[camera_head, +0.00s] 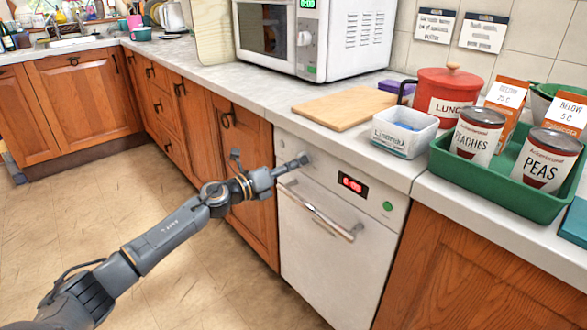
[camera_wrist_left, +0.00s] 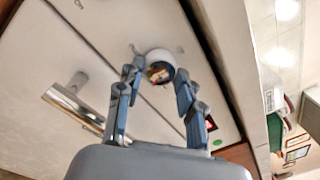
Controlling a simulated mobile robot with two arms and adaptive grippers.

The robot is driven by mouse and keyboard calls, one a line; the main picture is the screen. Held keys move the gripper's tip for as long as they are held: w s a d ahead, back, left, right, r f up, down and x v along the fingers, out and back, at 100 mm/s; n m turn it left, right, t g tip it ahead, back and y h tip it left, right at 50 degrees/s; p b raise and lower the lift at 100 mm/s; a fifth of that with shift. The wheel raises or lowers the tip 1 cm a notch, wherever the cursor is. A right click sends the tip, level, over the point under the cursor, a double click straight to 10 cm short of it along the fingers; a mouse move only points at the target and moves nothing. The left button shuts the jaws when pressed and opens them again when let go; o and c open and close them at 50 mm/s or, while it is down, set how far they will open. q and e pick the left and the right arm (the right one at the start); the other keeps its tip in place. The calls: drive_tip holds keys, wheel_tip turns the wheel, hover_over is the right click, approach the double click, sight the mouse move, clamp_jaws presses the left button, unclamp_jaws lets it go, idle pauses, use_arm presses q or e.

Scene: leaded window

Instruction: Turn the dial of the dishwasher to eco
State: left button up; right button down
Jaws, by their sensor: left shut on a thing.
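The white dishwasher (camera_head: 325,262) stands under the counter, with a bar handle (camera_head: 318,212), a red-lit display (camera_head: 352,185) and a green round button (camera_head: 388,206) on its front. Its round dial (camera_wrist_left: 159,62) shows between the fingertips in the left wrist view, pale-rimmed with a shiny face. My left gripper (camera_head: 302,160) is at the upper left of the dishwasher front, shut on the dial; its fingers (camera_wrist_left: 157,80) stand on either side of it. In the head view the gripper mostly hides the dial. Dial markings are not readable. My right gripper is not in view.
The worktop above holds a cutting board (camera_head: 345,105), a white tub (camera_head: 404,132), a red pot (camera_head: 447,97) and a green tray (camera_head: 500,185) with cans. A microwave (camera_head: 350,40) stands behind. Wooden cupboards flank the dishwasher. The floor (camera_head: 90,220) is clear.

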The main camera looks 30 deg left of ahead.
use_arm(q)
drive_tip(key=m+b, duration=0.1)
drive_tip(key=m, duration=0.2)
drive_tip(key=shift+f, duration=0.15)
drive_tip(key=shift+m, duration=1.3)
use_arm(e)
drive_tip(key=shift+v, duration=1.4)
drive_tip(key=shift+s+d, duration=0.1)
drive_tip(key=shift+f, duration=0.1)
use_arm(q)
drive_tip(key=o, duration=1.2)
drive_tip(key=shift+s+a, duration=0.1)
drive_tip(key=v, duration=1.1)
drive_tip(key=shift+s+a+r, duration=0.25)
drive_tip(key=shift+s, duration=0.05)
